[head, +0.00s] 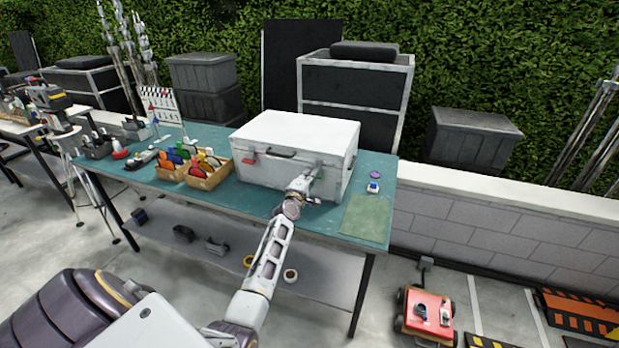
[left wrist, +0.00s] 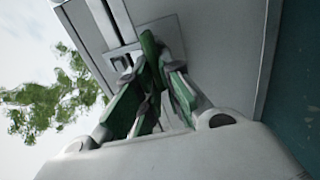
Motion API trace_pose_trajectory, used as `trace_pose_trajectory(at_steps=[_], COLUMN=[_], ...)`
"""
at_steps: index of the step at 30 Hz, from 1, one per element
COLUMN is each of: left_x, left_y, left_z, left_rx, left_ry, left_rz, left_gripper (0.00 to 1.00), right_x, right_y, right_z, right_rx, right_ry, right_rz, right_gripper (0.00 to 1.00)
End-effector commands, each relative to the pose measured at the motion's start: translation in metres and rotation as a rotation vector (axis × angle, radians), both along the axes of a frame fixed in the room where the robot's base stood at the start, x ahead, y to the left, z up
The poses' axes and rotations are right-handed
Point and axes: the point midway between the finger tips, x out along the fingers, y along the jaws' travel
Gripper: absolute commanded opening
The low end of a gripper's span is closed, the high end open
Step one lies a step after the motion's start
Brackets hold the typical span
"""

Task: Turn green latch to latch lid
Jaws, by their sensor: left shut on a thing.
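A white case (head: 297,137) with its lid down stands on the teal table. A red latch (head: 249,161) is at the left of its front and a dark handle (head: 282,153) is in the middle. My left gripper (head: 312,177) is at the right part of the front and hides the latch there in the head view. In the left wrist view, the green latch (left wrist: 149,44) stands out from a metal plate on the case. The fingers of my left gripper (left wrist: 152,78), which have green pads, are shut on it. My right gripper is not in view.
On the teal table (head: 230,212), wooden trays (head: 207,176) of coloured items stand left of the case. A green mat (head: 365,219), a purple disc (head: 375,174) and a small white-and-blue item (head: 373,188) lie to its right. A red cart (head: 425,315) is on the floor.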

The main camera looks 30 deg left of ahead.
Motion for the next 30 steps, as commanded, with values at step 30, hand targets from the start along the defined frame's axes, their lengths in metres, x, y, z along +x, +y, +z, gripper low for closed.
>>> trace_pose_trajectory(at_steps=[30], left_x=[-0.0005], left_y=[0.0001], left_z=[-0.0007], left_rx=[-0.021], left_ry=[-0.004], left_rz=[0.000], left_gripper=[0.30], right_x=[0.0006], right_y=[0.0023], right_z=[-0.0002], right_rx=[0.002], right_ry=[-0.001], right_rz=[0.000], right_gripper=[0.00])
